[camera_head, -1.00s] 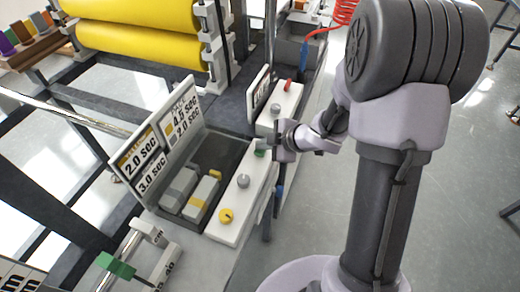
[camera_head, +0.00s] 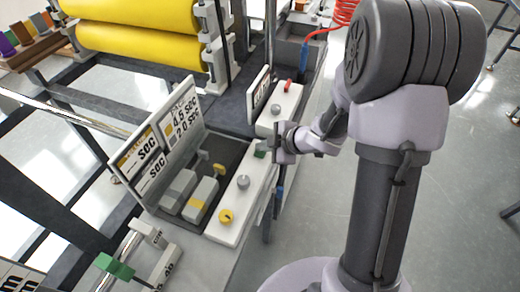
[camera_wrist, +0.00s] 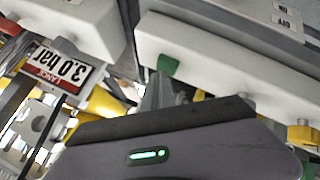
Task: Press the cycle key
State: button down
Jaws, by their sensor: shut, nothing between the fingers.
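A green key (camera_head: 261,151) sits on the far end of the white control strip (camera_head: 232,222), beside a grey knob (camera_head: 243,181) and a yellow knob (camera_head: 226,215). My gripper (camera_head: 275,141) is right at the green key and partly covers it. I cannot tell whether it touches or presses the key. In the wrist view the green key (camera_wrist: 168,65) shows on the edge of a white housing, just beyond my shut, empty gripper (camera_wrist: 162,92).
A white sign panel (camera_head: 160,138) stands left of a dark tray holding two grey blocks (camera_head: 178,188). Another white box (camera_head: 279,108) with a grey knob and red switch lies behind the gripper. Yellow rollers (camera_head: 140,45) are at the back. Open floor lies right.

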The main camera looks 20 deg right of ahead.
aim_at(263, 153)
jog(key=shift+r+p, duration=0.85)
jog(key=shift+r, duration=0.05)
jog(key=shift+r, duration=0.1)
notch_tip(263, 153, up, 5)
jog(key=p, duration=0.5)
